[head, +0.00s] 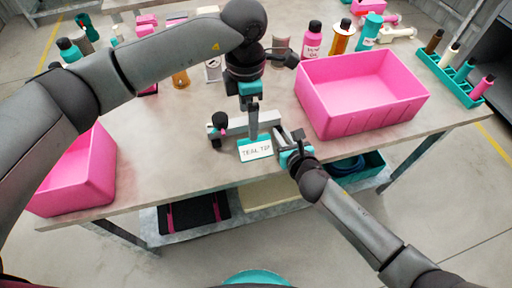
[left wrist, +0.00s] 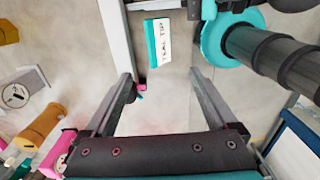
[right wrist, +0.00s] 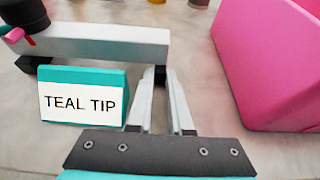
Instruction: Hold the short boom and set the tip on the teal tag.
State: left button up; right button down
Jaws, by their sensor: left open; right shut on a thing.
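The short boom, a pale grey bar (right wrist: 110,45), lies across the table behind the teal tag; it also shows in the left wrist view (left wrist: 117,40). Its left end carries a black knob (head: 217,122) with a bit of pink. The teal tag (head: 255,149), lettered TEAL TIP, stands right in front of the bar and shows in the right wrist view (right wrist: 83,97). My right gripper (right wrist: 160,72) is shut on the bar's right end. My left gripper (left wrist: 160,77) is open and empty above the bar and tag, which partly hides the bar in the head view.
A large pink bin (head: 365,95) stands right of the boom, close to my right gripper. Another pink bin (head: 80,180) is at the left. Bottles, including a pink one (head: 312,40), stand at the back. A teal rack (head: 450,78) is far right.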

pick_arm(q)
jog(key=a, duration=0.2)
send_over(241, 151)
notch_tip(241, 151, down, 6)
jog(key=shift+w+d+f, duration=0.1)
jog(key=shift+w, duration=0.05)
jog(key=shift+f, duration=3.05)
grip_shut()
notch_tip(241, 151, up, 10)
